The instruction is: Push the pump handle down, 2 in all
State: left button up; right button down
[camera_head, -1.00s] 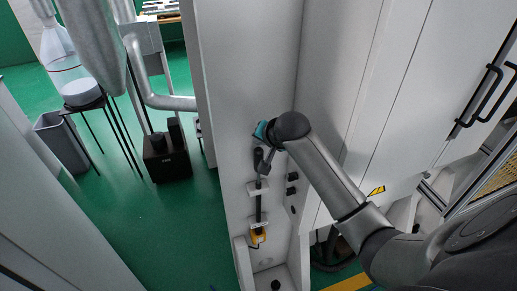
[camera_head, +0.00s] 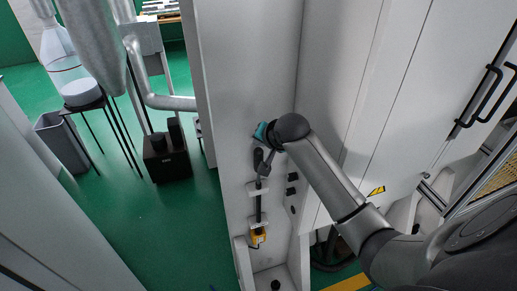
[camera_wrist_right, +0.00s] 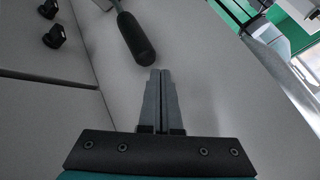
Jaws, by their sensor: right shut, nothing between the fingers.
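The pump handle, a black rounded grip, is on the white panel in the head view (camera_head: 258,157). It also shows in the right wrist view (camera_wrist_right: 136,38), pointing toward my fingers. A dark rod runs down the panel below it to a yellow part (camera_head: 258,237). My right gripper (camera_head: 264,168) is beside the handle, its fingers pointing down. In the right wrist view its two grey fingers (camera_wrist_right: 160,73) are together and empty, just short of the grip's rounded end. A gap shows between them there; contact cannot be told from the head view. My left gripper is out of view.
Black knobs (camera_head: 292,184) sit on the panel to the right of the rod; two show in the wrist view (camera_wrist_right: 50,22). White cabinet doors (camera_head: 400,90) stand to the right. Green floor, a black box (camera_head: 167,165) and a grey bin (camera_head: 62,143) lie to the left.

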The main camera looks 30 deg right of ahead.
aim_at(259, 157)
jog(key=shift+f, duration=0.25)
jog(key=shift+s+a+f+b, duration=0.1)
jog(key=shift+f+b, duration=1.05)
jog(key=shift+f, duration=1.6)
dwell(1.8)
jog(key=shift+r, duration=0.15)
jog(key=shift+r+p, duration=1.6)
jog(key=shift+p, duration=0.15)
jog(key=shift+r, duration=1.4)
jog(key=shift+r, duration=0.1)
jog(key=shift+r, duration=2.45)
